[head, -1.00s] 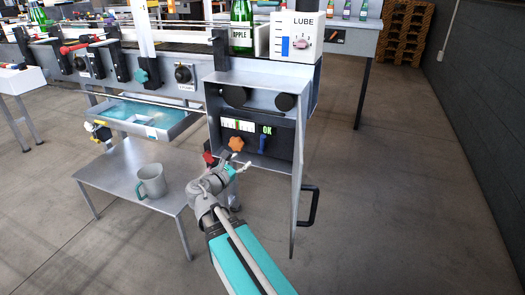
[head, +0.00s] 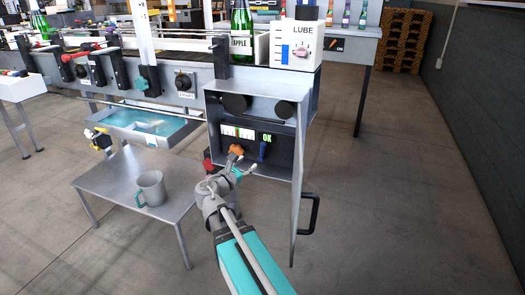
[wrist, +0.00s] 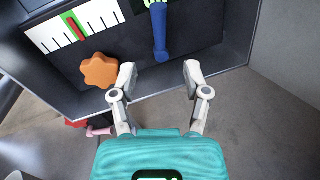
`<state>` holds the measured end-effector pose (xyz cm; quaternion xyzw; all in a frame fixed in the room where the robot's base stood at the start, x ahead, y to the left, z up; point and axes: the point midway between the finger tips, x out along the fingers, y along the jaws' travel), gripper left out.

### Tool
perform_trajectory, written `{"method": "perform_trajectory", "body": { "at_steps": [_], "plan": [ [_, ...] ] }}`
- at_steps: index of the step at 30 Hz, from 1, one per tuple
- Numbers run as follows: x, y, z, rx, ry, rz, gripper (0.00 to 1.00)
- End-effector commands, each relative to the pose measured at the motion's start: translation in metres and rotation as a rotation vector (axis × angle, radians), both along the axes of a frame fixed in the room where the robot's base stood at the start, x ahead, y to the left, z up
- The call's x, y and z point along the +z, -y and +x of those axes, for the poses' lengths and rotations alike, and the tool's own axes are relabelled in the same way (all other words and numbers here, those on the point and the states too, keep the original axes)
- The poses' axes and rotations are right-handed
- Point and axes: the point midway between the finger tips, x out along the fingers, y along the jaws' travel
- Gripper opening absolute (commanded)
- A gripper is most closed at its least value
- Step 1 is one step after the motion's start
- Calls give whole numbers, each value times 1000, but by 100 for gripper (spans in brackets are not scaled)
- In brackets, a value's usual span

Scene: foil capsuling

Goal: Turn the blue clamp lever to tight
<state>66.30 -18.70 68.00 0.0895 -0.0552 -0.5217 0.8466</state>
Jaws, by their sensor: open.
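The blue clamp lever (head: 262,151) hangs pointing down inside the open cabinet, under a green OK display (head: 267,139). In the wrist view the blue lever (wrist: 160,38) is ahead of and between the spread fingers, apart from them. My gripper (head: 244,161) is open and empty in front of the cabinet, just below the controls; it also shows in the wrist view (wrist: 158,78). An orange knob (wrist: 99,71) sits left of the lever, close to my left finger.
A gauge (head: 237,132) with a red needle is above the orange knob. The open cabinet door (head: 299,190) with a black handle (head: 310,213) stands to the right. A red part (head: 208,164) is at the left. A mug (head: 150,188) stands on a low metal table (head: 110,184).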

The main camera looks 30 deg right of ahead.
Motion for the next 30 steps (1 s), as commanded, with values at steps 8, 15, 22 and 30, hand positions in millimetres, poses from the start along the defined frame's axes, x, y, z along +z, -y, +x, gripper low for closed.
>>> {"method": "perform_trajectory", "body": {
  "at_steps": [8,15,22,30],
  "plan": [
    [0,34,18,-2,0,0,61],
    [0,63,34,-1,0,0,61],
    [0,84,44,0,0,0,61],
    [0,92,47,1,0,0,61]
  ]
}}
